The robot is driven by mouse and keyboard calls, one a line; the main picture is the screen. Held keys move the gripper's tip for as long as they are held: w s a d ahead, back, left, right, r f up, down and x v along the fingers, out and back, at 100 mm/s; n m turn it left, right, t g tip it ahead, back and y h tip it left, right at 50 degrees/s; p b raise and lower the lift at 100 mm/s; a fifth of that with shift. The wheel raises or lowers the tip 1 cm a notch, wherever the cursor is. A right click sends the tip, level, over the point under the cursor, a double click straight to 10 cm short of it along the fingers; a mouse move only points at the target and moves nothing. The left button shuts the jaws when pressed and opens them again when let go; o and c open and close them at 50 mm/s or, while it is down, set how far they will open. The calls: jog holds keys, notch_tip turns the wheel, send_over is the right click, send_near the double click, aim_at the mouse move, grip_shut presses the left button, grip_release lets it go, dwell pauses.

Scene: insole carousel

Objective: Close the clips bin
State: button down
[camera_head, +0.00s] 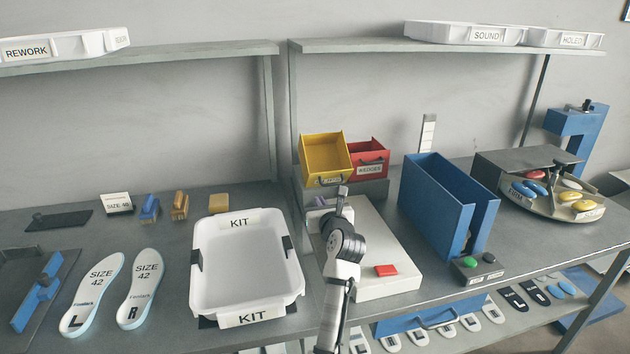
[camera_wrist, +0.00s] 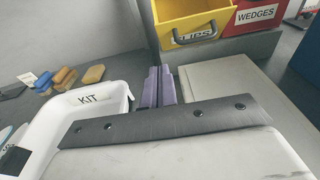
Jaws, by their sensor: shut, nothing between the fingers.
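The clips bin is a yellow open-topped bin (camera_head: 325,158) on the grey stand behind the white board. It juts further forward than the red bin beside it and looks tipped toward me. Its dark handle and label, partly readable as "CLIPS", show in the wrist view (camera_wrist: 198,28). My gripper (camera_head: 341,192) is in front of and below the bin, over the white board's back part. Its purple fingers (camera_wrist: 158,84) are shut and empty, apart from the bin handle in the wrist view.
A red WEDGES bin (camera_head: 369,160) stands right of the yellow one. A white KIT tray (camera_head: 204,270) lies to the left. The white board (camera_head: 385,245) carries a red block (camera_head: 386,270). A tall blue box (camera_head: 432,205) stands to the right.

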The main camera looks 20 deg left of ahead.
aim_at(310, 176)
jog(key=shift+w+a+r+p, duration=0.35)
jog(key=shift+w+a, duration=0.45)
jog(key=shift+w, duration=0.45)
jog(key=shift+w+a+r+p, duration=0.2)
jog(key=shift+w+a+p, duration=0.2)
jog(key=shift+w+a, duration=0.65)
jog(key=shift+w+a+r+p, duration=0.35)
jog(key=shift+w+a, duration=0.25)
jog(key=shift+w, duration=0.85)
